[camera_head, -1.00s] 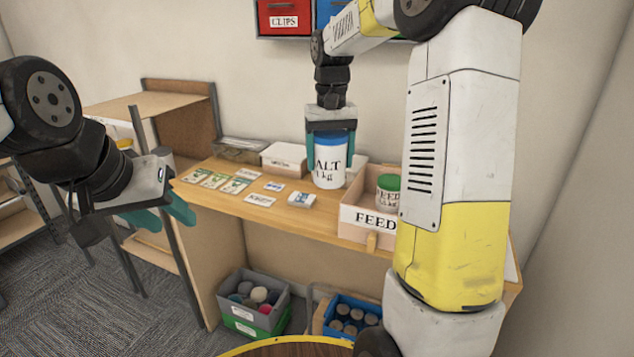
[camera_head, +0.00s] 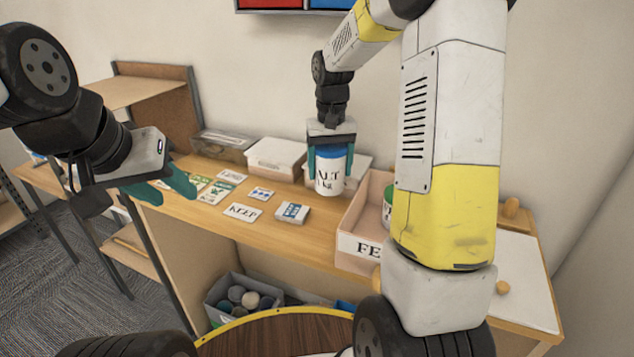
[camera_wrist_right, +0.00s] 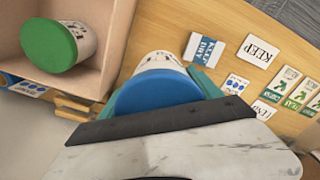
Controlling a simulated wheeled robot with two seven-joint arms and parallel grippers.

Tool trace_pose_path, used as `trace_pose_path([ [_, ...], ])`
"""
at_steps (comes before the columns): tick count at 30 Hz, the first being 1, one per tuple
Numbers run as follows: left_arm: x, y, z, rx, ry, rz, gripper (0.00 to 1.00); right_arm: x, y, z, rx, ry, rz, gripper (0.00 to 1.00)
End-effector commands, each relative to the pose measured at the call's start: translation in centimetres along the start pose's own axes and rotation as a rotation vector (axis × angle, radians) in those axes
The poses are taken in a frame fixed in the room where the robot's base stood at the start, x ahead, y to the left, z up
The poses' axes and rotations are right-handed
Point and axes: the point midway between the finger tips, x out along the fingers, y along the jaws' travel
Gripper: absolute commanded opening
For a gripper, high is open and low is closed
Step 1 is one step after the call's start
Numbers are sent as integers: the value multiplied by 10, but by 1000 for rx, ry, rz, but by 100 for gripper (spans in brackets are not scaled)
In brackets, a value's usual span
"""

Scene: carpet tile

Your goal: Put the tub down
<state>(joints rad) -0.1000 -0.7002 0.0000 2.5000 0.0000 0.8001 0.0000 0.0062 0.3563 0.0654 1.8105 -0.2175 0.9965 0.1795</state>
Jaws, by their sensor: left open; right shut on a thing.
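The tub (camera_head: 329,178) is white with a blue lid and black lettering that reads in part "ALT" and "kg". My right gripper (camera_head: 331,160) is shut on it from above, with teal fingers on both sides. The tub is upright at the back of the bench (camera_head: 265,225); I cannot tell whether its base touches the top. In the right wrist view the blue lid (camera_wrist_right: 155,92) fills the space between the fingers. My left gripper (camera_head: 170,188) is open and empty, in front of the bench's left part.
A wooden bin (camera_head: 352,222) marked "FEED" holds a green-lidded tub (camera_wrist_right: 48,45), right of the held tub. A KEEP card (camera_head: 243,212), a KEEP DRY box (camera_head: 292,212) and seed packets lie left. White boxes (camera_head: 276,158) stand behind. Bare wood shows in front.

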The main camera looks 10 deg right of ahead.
Motion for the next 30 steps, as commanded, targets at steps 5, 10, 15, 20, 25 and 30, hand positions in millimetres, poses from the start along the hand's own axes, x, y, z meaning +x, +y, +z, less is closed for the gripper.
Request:
trace_pose_path([
  [5, 0, 0, 0, 0, 0, 0, 42, 26, 0, 0, 1, 1, -1, 0],
  [10, 0, 0, 0, 0, 0, 0, 42, 36, 0, -1, 1, 3, -1, 0],
  [15, 0, 0, 0, 0, 0, 0, 42, 52, 0, 0, 0, 1, 0, 0],
  [20, 0, 0, 0, 0, 0, 0, 42, 70, 0, -1, 0, 2, 0, 0],
  [25, 0, 0, 0, 0, 0, 0, 42, 72, 0, -1, 1, 5, 0, 0],
  [30, 0, 0, 0, 0, 0, 0, 42, 73, 0, -1, 0, 4, 0, 0],
])
